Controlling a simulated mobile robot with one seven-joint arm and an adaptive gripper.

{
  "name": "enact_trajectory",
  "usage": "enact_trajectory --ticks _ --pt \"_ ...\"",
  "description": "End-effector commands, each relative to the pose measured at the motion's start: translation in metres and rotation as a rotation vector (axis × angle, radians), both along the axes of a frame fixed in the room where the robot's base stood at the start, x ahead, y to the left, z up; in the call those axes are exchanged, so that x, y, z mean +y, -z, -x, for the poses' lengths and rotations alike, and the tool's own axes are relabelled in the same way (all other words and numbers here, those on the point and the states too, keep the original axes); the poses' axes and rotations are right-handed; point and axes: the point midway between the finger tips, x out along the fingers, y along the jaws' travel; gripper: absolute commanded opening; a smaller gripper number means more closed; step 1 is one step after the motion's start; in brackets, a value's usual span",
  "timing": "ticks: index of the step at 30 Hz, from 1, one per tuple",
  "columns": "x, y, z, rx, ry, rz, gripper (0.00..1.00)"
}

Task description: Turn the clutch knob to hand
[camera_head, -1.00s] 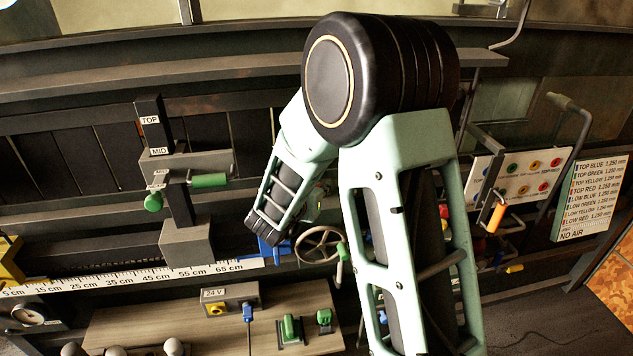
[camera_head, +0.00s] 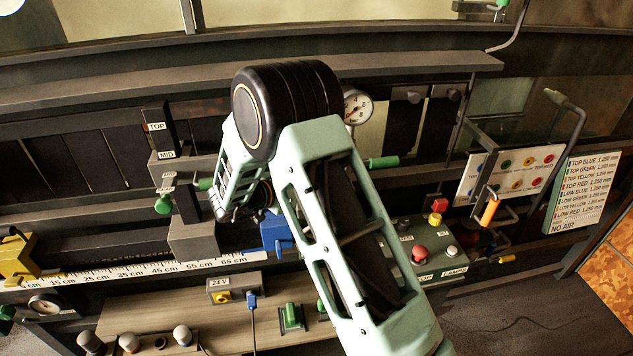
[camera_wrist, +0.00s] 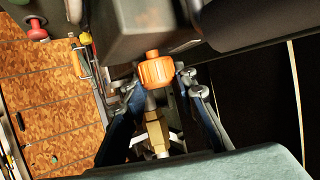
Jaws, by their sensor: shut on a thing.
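In the wrist view, an orange ribbed knob (camera_wrist: 157,71) sits below a dark grey housing, at the far end of my gripper (camera_wrist: 160,92). The fingers stand on either side of the knob and are shut on it, though the exact contact is hard to see. A brass fitting (camera_wrist: 155,132) shows nearer the camera, between the fingers. In the head view my arm covers the fingertips and the knob. I can read no label on the knob and cannot tell its setting.
In the head view, a blue block (camera_head: 277,235) is right beside my wrist. A grey block on the rail (camera_head: 192,242) stands to its left. A control box with red buttons (camera_head: 424,256) lies right of my arm. A green handle (camera_head: 383,162) sticks out behind it.

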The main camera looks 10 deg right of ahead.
Motion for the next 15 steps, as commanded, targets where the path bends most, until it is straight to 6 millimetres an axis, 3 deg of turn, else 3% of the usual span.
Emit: enact_trajectory --ticks 8,9,13,15 --pt "-0.0005 -0.0005 -0.0004 -0.001 0.0 0.0 0.02" --pt "-0.0005 -0.0005 -0.0004 -0.001 0.0 0.0 0.28" --pt "-0.0005 -0.0005 -0.0004 -0.001 0.0 0.0 0.42" --pt "-0.0004 -0.0004 -0.0004 -0.001 0.0 0.0 0.44"
